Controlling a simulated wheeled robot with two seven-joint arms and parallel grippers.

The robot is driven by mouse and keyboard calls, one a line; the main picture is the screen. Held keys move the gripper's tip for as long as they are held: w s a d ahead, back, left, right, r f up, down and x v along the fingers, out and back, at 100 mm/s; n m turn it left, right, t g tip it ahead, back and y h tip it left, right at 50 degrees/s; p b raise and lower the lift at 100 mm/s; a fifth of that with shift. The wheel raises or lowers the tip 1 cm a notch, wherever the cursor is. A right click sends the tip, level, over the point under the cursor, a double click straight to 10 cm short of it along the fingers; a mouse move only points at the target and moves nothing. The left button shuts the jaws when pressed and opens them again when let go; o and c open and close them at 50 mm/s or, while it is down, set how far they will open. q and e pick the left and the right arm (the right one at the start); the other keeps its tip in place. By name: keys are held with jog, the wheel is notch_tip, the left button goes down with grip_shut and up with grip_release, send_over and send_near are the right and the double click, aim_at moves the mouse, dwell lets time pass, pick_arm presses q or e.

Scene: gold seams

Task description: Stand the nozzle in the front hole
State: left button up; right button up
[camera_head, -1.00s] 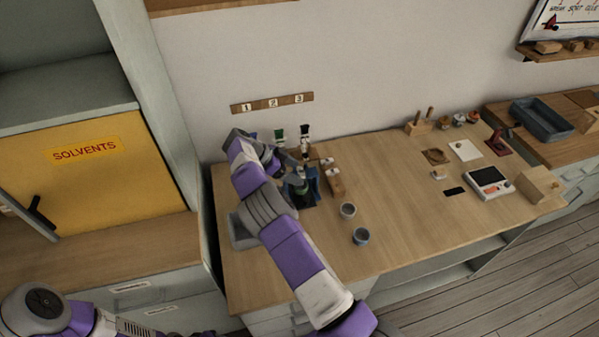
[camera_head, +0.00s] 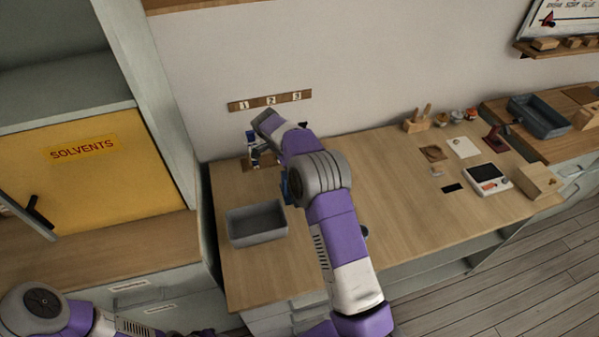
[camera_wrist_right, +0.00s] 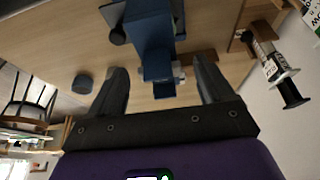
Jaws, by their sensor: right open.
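In the right wrist view my right gripper (camera_wrist_right: 162,88) is open, its two dark fingers apart. A blue device (camera_wrist_right: 152,40) lies in the line of sight between them; contact cannot be told. A small pale piece (camera_wrist_right: 177,73) shows by its lower right side, perhaps the nozzle, but it is too small to be sure. A brown wooden block (camera_wrist_right: 200,57) is partly hidden behind the device; its front hole cannot be made out. In the head view my right arm hides the gripper and most of this area. My left gripper is out of view.
A labelled syringe (camera_wrist_right: 274,66) with a black plunger stands in a wooden holder near the right finger; it also shows in the head view (camera_head: 252,146). A grey tray (camera_head: 231,238) sits at the table's left. A cup (camera_wrist_right: 83,83) stands beyond the left finger.

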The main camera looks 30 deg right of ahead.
jog(key=x, duration=0.2)
jog(key=shift+d+f, duration=0.15)
jog(key=shift+f, duration=0.05)
jog(key=c, duration=1.1)
notch_tip(320, 180, up, 10)
jog(key=shift+r+p, duration=0.1)
jog(key=shift+p, duration=0.65)
jog(key=n, duration=0.1)
jog(key=f+n+t, duration=0.1)
jog(key=shift+s+a+n, duration=0.4)
jog(key=s+a+f+n+t+y, duration=0.1)
jog(key=s+a+n, duration=0.3)
jog(key=a+n, duration=0.1)
jog(key=s+a+f+n+t+y, duration=0.1)
jog(key=s+a+f+n+t, duration=0.1)
jog(key=s+a+n, duration=0.2)
jog(key=s+a+f+n+t+y, duration=0.1)
jog(key=s+a+f+n+y, duration=0.1)
jog(key=s+a+n, duration=0.2)
jog(key=shift+s+a+f+n+t, duration=0.1)
jog(key=shift+a+n+t, duration=0.1)
jog(key=shift+a+n, duration=0.9)
jog(key=shift+s+a+f+n+t, duration=0.15)
jog(key=shift+a+n, duration=0.5)
jog(key=shift+n, duration=0.85)
jog(key=shift+s+f, duration=0.9)
jog(key=shift+f, duration=0.25)
jog(key=shift+s+f, duration=0.95)
jog(key=shift+f, duration=0.2)
